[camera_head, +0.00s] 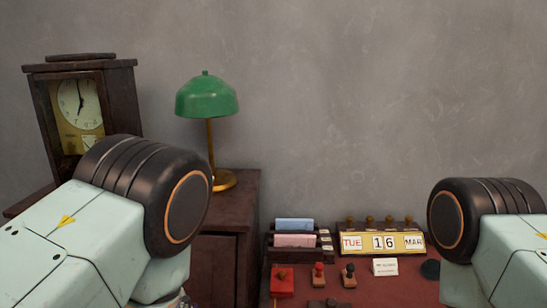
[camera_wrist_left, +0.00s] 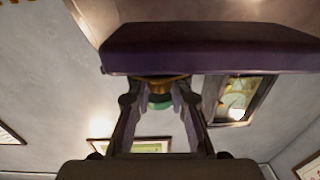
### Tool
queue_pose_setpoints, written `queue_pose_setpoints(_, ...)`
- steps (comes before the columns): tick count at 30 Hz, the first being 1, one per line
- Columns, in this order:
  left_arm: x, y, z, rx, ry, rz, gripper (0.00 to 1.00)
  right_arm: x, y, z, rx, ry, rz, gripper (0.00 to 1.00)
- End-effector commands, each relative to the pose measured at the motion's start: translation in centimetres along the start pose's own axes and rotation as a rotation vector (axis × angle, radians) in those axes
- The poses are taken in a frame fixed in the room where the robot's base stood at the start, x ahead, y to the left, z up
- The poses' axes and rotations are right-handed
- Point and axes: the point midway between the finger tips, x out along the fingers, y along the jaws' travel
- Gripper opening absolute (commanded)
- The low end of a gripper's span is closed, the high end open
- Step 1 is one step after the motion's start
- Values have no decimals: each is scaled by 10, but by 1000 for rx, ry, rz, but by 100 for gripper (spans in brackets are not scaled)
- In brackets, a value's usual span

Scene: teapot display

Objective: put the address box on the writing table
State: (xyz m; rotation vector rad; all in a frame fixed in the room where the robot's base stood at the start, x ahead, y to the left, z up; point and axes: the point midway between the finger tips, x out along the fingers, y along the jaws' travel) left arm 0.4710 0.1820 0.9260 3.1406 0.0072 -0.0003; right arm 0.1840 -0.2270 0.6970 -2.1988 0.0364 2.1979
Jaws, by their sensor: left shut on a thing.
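The writing table (camera_head: 385,290) with a red top is at the lower right in the head view. My left gripper (camera_wrist_left: 160,95) shows in the left wrist view, its two fingers reaching up to a dark purplish box-like block (camera_wrist_left: 215,48). I take this block as the address box, held in the jaws; its label and top are hidden. Brass and green parts show between the fingers, and I cannot tell what they belong to. In the head view my left gripper is hidden behind my arm. My right gripper is out of view.
A letter rack (camera_head: 294,240), date calendar (camera_head: 383,242), red box (camera_head: 282,282), stamps (camera_head: 348,276) and white card (camera_head: 385,267) stand on the table. A dark cabinet (camera_head: 237,205) bears a green lamp (camera_head: 207,97). A clock (camera_head: 82,105) is at the left.

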Motion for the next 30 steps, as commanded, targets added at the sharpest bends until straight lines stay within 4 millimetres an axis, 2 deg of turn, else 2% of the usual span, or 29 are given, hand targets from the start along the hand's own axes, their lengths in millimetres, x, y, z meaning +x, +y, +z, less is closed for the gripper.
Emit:
queue_pose_setpoints(2,-4,1,12,0,0,4,0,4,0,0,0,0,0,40)
queue_pose_setpoints(7,-6,2,16,0,3,5,0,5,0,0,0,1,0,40)
queue_pose_setpoints(11,-4,2,10,1,5,5,0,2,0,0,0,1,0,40)
queue_pose_setpoints(13,0,0,-2,1,7,-1,0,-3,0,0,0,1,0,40)
queue_pose_setpoints(19,28,-13,-69,-1,15,-38,0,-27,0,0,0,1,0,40)
queue_pose_setpoints(24,75,-24,-135,-5,15,-60,0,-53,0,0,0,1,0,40)
queue_pose_setpoints(30,136,-33,-205,-4,14,-55,0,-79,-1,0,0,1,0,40)
